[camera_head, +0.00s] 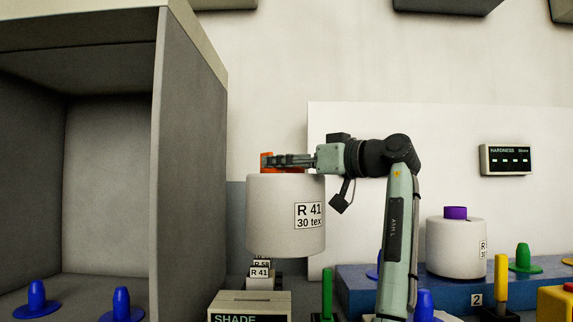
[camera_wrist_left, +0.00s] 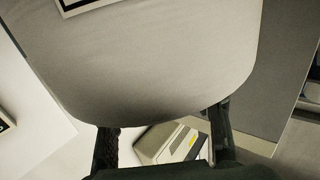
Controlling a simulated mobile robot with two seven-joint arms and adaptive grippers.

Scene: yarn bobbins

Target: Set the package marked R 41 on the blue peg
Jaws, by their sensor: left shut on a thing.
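The white package marked R 41, 30 tex (camera_head: 275,220) hangs upright from my left gripper (camera_head: 272,161), which is shut on the orange tube at its top. In the left wrist view the package (camera_wrist_left: 150,60) fills the upper part, with the fingers (camera_wrist_left: 163,140) below it. Blue pegs show in several places: two (camera_head: 37,298) (camera_head: 122,304) on the floor of the grey cabinet, one (camera_head: 424,305) at the front beside my arm, and one (camera_head: 374,270) partly hidden behind my arm. My right gripper is out of view.
The grey cabinet's side wall (camera_head: 185,150) stands left of the package. A SHADE box (camera_head: 250,301) and small R 41 cards (camera_head: 261,273) are below it. Right stand a purple-tubed package (camera_head: 455,248), a green peg (camera_head: 522,259) and a yellow post (camera_head: 501,279).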

